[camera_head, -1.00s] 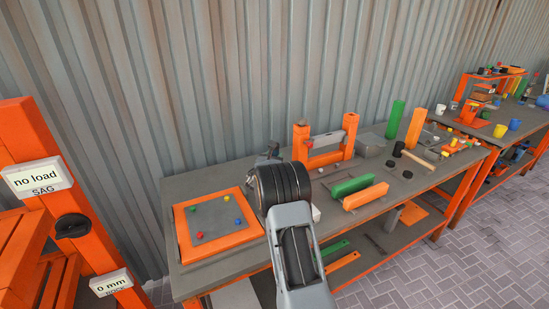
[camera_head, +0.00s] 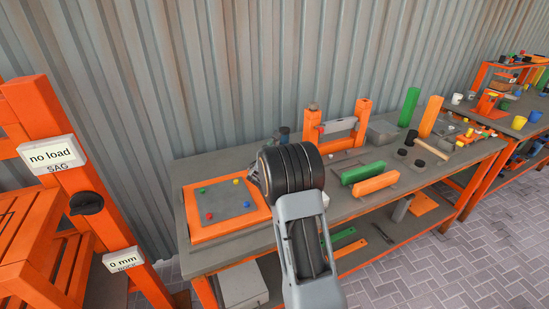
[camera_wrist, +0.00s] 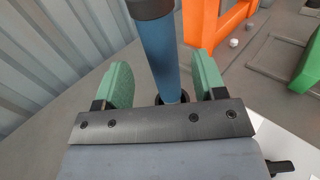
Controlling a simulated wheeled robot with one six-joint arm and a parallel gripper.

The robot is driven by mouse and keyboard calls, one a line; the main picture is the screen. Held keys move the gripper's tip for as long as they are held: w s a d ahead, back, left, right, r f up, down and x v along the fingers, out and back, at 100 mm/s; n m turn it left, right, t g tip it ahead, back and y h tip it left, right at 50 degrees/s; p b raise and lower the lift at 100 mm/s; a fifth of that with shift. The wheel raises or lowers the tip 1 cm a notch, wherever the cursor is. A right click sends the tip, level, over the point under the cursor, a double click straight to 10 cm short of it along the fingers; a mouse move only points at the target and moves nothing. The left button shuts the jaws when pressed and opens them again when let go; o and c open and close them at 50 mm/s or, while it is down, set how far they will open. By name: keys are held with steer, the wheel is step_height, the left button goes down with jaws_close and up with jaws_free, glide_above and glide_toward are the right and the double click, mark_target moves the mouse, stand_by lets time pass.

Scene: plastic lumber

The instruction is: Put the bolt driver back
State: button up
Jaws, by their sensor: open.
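In the wrist view, a blue cylinder with a dark top end (camera_wrist: 160,48) stands between my fingers; it looks like the bolt driver. My gripper (camera_wrist: 163,64) is open, with its green fingers on either side of the cylinder and a visible gap on each side. In the head view my wrist hides the fingers. A small dark bluish thing (camera_head: 284,134) shows just behind my wrist there, perhaps the driver's upper part.
An orange-framed board (camera_head: 194,237) with coloured dots lies left on the grey bench. A labelled orange stand (camera_head: 55,130) is at far left. A corrugated wall is behind.

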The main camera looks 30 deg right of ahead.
steer(key=s+a+r+m+g+y, duration=0.1)
steer(key=s+a+m+g+y, duration=0.1)
steer(key=s+a+m+g, duration=0.45)
steer(key=s+a+r+m+g+y, duration=0.1)
steer(key=s+a+m+g, duration=0.15)
steer(key=s+m, duration=0.8)
steer(key=s+a+f+m+t+y, duration=0.1)
steer(key=s+a+m+y, duration=0.3)
steer(key=s+a, duration=0.3)
steer(key=s+a+f+m+y, duration=0.1)
steer(key=s+a+m+y, duration=0.3)
steer(key=s+a+y, duration=0.3)
steer(key=a, duration=0.4)
steer(key=shift+a+f+t+b, duration=0.2)
steer(key=shift+t+b, duration=0.2)
steer(key=shift+r+p, duration=0.45)
steer(key=shift+r, duration=0.1)
